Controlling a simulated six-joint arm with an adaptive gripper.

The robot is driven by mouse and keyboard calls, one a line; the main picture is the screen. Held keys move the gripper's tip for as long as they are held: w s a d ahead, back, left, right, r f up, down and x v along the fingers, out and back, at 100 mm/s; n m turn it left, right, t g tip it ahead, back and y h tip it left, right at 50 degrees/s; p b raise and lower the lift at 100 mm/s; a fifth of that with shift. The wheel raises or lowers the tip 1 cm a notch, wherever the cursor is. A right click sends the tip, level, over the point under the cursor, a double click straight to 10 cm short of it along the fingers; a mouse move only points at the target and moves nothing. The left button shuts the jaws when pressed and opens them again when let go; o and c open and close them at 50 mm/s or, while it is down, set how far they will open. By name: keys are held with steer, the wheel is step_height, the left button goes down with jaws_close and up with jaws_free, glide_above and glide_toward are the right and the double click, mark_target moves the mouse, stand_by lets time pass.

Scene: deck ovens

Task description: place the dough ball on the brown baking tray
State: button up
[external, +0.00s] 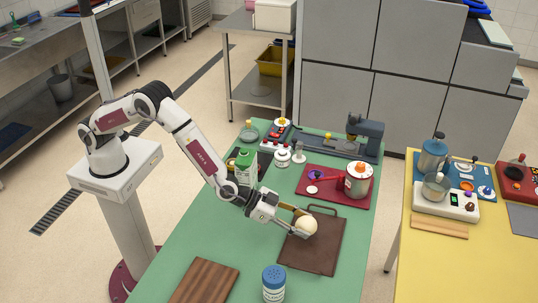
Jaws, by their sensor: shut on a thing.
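The dough ball (307,225) is pale and round. My gripper (298,222) is shut on it, with the fingers on its left side. The brown baking tray (317,255) is dark, flat and rectangular with a handle at its far edge, and lies on the green table. The ball shows over the far left part of the tray. I cannot tell whether it touches the tray or hangs just above it.
A wooden board (205,283) and a blue-lidded shaker (273,283) are near the front. A green bottle (246,167) stands close to my arm. A red mat (318,187) with a pot (358,180) lies behind the tray. The green table (190,240) is clear left of the tray.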

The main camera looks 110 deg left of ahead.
steer(key=shift+f, duration=0.2)
steer(key=shift+f, duration=1.75)
steer(key=shift+f, duration=0.1)
steer(key=o, duration=1)
steer(key=shift+s+d+r, duration=0.1)
steer(key=shift+s+r, duration=0.25)
steer(key=shift+v, duration=5.6)
